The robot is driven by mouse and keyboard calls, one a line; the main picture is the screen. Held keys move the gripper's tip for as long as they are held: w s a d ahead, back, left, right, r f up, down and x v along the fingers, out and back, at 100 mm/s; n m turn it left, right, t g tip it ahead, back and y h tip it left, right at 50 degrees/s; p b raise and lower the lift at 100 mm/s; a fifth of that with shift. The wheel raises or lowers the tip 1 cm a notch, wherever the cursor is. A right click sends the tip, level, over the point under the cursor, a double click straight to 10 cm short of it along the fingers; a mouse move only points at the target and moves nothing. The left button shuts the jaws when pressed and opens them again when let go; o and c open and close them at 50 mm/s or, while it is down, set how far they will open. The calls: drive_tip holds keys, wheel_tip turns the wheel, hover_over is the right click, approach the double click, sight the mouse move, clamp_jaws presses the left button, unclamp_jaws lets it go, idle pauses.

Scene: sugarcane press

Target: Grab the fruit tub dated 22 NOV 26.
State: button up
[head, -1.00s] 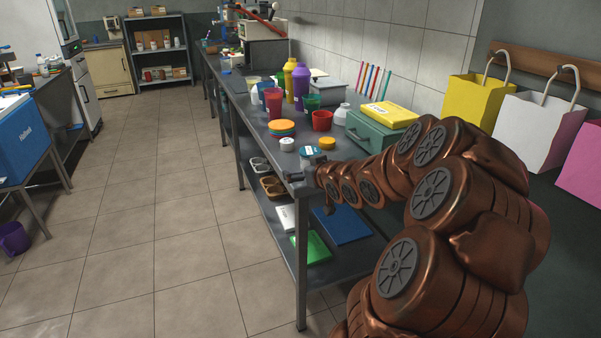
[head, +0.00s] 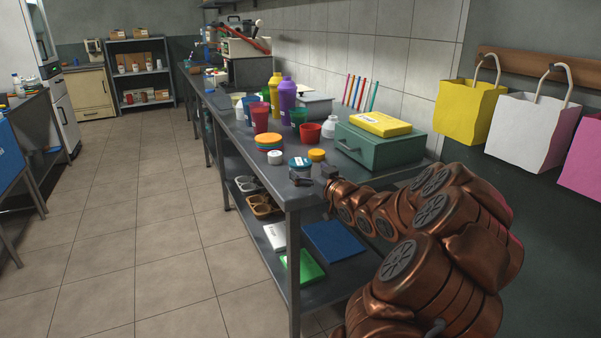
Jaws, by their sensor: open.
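Three small lidded tubs stand near the front end of the steel table (head: 292,192): one with a white lid (head: 275,157), one with a blue lid (head: 300,163) and one with an orange lid (head: 317,155). A pale label shows on the blue-lidded tub, but no date is readable on any of them, so I cannot tell which is dated 22 NOV 26. My gripper (head: 312,177) is open and empty at the table's front end, just on the near side of the blue-lidded tub. I cannot tell whether it touches anything.
A stack of coloured lids (head: 268,141), a red cup (head: 310,134) and a green box (head: 378,146) with a yellow pack (head: 381,124) stand close behind and beside the tubs. Taller bottles and cups stand farther back. The lower shelf holds trays. Tiled floor (head: 150,230) is clear at left.

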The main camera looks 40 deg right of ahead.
sight(300, 161)
drive_tip(key=shift+f+x, duration=0.15)
drive_tip(key=shift+x, duration=0.95)
drive_tip(key=shift+f+x, duration=0.1)
drive_tip(key=shift+x, duration=1)
drive_tip(key=c, duration=1.4)
drive_tip(key=shift+r, duration=0.2)
wheel_tip(300, 161, up, 3)
drive_tip(key=shift+r+p, duration=0.25)
drive_tip(key=shift+p, duration=0.15)
drive_tip(key=s+a, duration=0.2)
drive_tip(key=s, duration=0.2)
drive_tip(key=s+a+r, duration=0.1)
drive_tip(key=s+a, duration=0.2)
drive_tip(key=s, duration=0.2)
drive_tip(key=s+a, duration=0.3)
drive_tip(key=s, duration=0.1)
drive_tip(key=shift+s+r+p, duration=0.15)
drive_tip(key=shift+s+p, duration=0.15)
drive_tip(key=shift+s, duration=0.1)
